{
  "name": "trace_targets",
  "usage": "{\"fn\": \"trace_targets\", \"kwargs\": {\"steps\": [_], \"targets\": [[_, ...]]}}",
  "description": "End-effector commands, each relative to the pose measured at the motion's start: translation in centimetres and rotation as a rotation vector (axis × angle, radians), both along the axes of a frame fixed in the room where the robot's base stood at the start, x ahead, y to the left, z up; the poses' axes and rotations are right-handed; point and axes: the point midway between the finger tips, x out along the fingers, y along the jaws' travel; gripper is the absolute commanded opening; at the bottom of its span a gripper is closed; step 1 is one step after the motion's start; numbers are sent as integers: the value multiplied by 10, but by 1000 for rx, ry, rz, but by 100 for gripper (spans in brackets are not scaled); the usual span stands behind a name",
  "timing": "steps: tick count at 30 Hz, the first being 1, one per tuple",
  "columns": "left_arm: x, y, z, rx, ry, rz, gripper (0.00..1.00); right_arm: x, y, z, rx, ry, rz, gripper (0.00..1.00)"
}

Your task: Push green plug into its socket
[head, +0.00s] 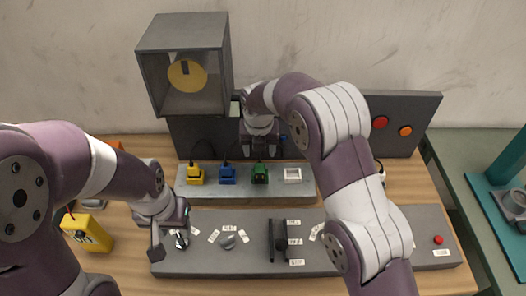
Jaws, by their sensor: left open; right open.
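The green plug (260,175) is at the grey socket block (250,197) in the middle of the table, right of the blue plug (227,176). A dark cable runs up behind it. I cannot tell how deep it sits, and its socket is not clearly visible. My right gripper (262,152) is open and points down just above and behind the green plug; I cannot tell whether it touches. My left gripper (170,234) is open at the left end of the front control panel (200,263), away from the green plug.
A yellow plug (195,175) and a white square frame (293,175) flank the row. A grey box with a yellow disc (187,75) stands behind. A dark panel (405,145) with red and orange buttons is at the back right. A yellow device (87,235) lies left.

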Motion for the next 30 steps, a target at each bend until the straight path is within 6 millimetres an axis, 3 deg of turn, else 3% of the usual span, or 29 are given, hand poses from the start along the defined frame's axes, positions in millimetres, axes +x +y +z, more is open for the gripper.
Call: {"fn": "trace_targets", "kwargs": {"steps": [7,10,14,18,24,27,30], "targets": [[0,0,0,0,0,0,43,-3,-3,5,7,1,-39,61],[0,0,0,0,0,0,43,-14,-24,14,49,5,-266,61],[0,0,0,0,0,0,43,-52,-71,31,150,18,-859,61],[0,0,0,0,0,0,43,-111,-120,43,266,27,-1591,61],[0,0,0,0,0,0,43,-201,-167,45,397,21,-2536,61],[0,0,0,0,0,0,43,-233,-178,43,437,12,-2847,61],[0,0,0,0,0,0,43,-251,-183,41,457,4,-3023,61]]}}
